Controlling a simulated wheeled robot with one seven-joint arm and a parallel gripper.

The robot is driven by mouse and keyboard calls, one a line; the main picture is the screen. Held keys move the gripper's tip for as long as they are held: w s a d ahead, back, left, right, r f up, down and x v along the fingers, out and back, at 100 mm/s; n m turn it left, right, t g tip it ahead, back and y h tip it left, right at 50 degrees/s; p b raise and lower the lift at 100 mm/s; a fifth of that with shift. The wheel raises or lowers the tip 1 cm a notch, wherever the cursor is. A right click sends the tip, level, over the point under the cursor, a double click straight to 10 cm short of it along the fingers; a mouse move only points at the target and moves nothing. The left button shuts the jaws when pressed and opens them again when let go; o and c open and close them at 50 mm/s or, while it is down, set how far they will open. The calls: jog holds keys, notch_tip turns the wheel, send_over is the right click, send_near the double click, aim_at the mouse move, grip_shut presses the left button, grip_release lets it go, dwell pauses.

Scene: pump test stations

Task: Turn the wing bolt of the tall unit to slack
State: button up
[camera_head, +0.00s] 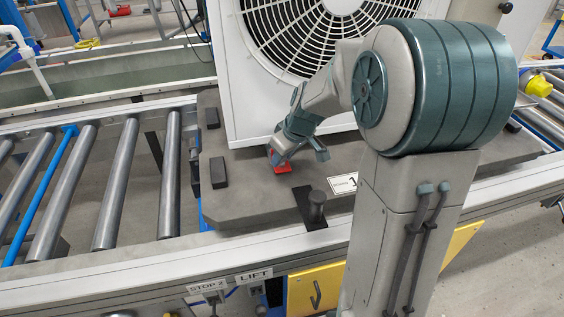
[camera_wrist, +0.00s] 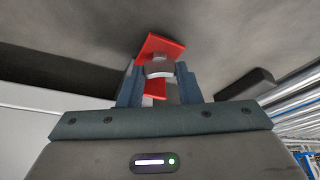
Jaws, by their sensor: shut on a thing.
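The tall unit (camera_head: 235,70) is a white box with a large round fan grille, standing on a dark grey pallet (camera_head: 245,205). A small red piece (camera_head: 281,169) lies low on the pallet by the unit's front bottom edge. My gripper (camera_head: 273,157) is down at this red piece. In the wrist view the gripper (camera_wrist: 160,75) is shut on a part with a light grey rounded piece (camera_wrist: 159,69) and red faces (camera_wrist: 162,44), which I take for the wing bolt. The fingers hide its sides, and its turn angle is unclear.
Black blocks (camera_head: 218,172) and a dark upright peg (camera_head: 316,207) stand on the pallet near a white label (camera_head: 343,183). Roller conveyor (camera_head: 115,185) runs to the left. A front rail carries STOP 2 and LIFT signs (camera_head: 253,275).

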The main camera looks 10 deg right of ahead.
jog(key=n+g+y+b, duration=0.1)
jog(key=n, duration=0.2)
jog(key=shift+d+f, duration=0.1)
jog(key=shift+w+n+g+b, duration=0.1)
jog(key=shift+n+g+b, duration=0.3)
jog(key=shift+n, duration=1.1)
jog(key=shift+y, duration=0.3)
jog(key=o, duration=1)
jog(key=p+v, duration=0.3)
jog(key=v, duration=1.1)
jog(key=shift+w+p, duration=0.15)
jog(key=shift+p, duration=0.2)
jog(key=shift+c, duration=0.4)
